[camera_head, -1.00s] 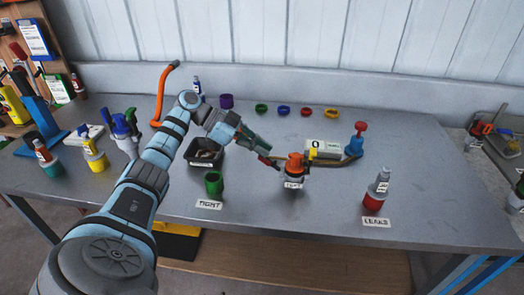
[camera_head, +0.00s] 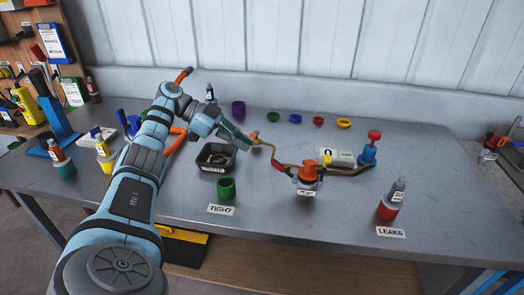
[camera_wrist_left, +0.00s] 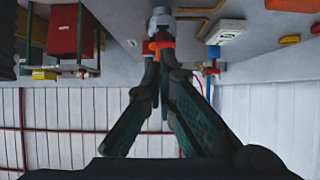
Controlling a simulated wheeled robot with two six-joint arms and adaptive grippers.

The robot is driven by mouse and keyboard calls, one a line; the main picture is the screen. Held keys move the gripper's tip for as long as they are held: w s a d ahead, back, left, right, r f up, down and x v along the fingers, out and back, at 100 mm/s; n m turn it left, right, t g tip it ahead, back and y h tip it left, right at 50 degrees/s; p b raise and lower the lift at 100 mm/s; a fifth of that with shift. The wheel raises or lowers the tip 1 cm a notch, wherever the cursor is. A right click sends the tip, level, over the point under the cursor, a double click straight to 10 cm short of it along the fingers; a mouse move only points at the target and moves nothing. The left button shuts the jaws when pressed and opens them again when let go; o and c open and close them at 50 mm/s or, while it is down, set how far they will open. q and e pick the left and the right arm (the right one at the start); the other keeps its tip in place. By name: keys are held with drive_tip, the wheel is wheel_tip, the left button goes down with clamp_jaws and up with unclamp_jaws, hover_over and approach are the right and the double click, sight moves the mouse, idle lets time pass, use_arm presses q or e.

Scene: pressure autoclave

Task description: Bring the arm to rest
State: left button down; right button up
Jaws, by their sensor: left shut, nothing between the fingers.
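My left gripper (camera_head: 250,137) is shut and empty. It hangs above the table, to the right of the black tray, and its arm comes in from the left. The orange-topped vessel (camera_head: 307,174) stands upright on the table, to the right of and nearer than the gripper, apart from it. My right gripper is not in view.
The black tray (camera_head: 233,167) holds small items. A green cup (camera_head: 226,188) stands by the TIGHT label (camera_head: 221,209). A red-and-grey bottle (camera_head: 392,200) stands by the LEAKS label (camera_head: 391,232). A blue fitting with a red knob (camera_head: 370,148) joins the brown hose. Coloured rings lie at the back.

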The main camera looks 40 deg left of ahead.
use_arm(q)
drive_tip(key=shift+s+a+r, duration=0.1)
drive_tip(key=shift+r, duration=0.2)
drive_tip(key=shift+a, duration=0.15)
